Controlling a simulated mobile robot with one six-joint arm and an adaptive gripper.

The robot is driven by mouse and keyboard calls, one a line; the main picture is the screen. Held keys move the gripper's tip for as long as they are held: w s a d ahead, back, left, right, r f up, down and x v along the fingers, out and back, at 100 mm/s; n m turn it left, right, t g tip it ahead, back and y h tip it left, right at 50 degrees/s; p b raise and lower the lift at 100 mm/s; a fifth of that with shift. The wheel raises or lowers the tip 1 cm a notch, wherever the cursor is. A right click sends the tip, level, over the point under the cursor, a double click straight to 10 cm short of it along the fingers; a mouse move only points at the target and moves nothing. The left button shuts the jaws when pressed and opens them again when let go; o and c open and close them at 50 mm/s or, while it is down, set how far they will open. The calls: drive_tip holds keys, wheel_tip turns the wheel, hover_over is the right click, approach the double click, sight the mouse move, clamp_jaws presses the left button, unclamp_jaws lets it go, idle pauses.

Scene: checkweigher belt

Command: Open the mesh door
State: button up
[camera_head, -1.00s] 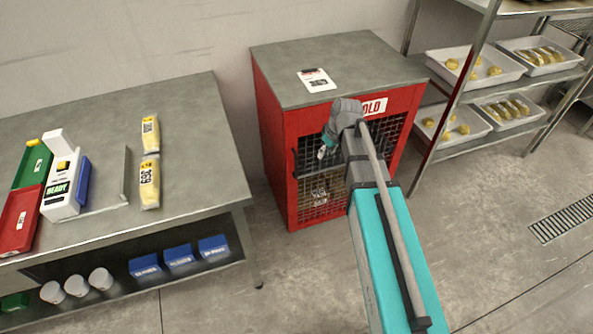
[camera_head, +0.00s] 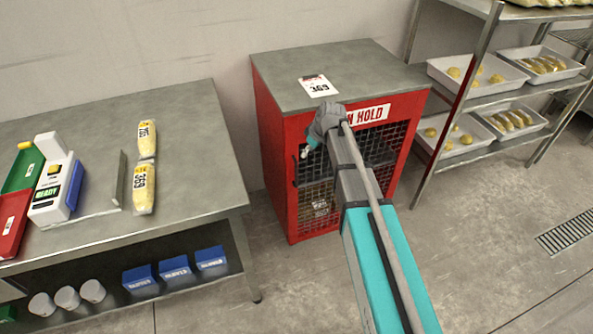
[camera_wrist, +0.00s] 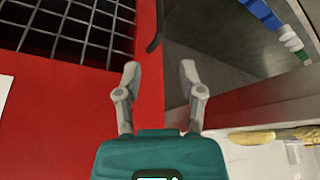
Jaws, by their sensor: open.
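The mesh door (camera_head: 372,150) is the black wire front of a red cabinet (camera_head: 275,165) and looks shut. In the wrist view the mesh (camera_wrist: 70,30) fills the upper left, beside a red frame strip. A black handle (camera_wrist: 156,28) stands at the strip's right edge, at the top of the view. My gripper (camera_wrist: 160,73) is open and empty, its two fingers spread either side of that red edge. The lower end of the handle shows just beyond the fingertips, roughly between them, and looks apart from them. In the head view my arm hides part of the door and the fingers are hardly visible.
A steel table (camera_head: 195,115) with yellow packs (camera_head: 144,187) stands left, a floor gap between it and the cabinet. Blue boxes (camera_head: 175,270) sit on its lower shelf. A rack (camera_head: 475,105) with white trays stands close on the right. The floor in front is clear.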

drive_tip(key=b+x, duration=1.2)
drive_tip(key=x, duration=0.1)
drive_tip(key=shift+f, duration=0.3)
idle(0.4)
drive_tip(key=shift+c, duration=0.3)
clamp_jaws()
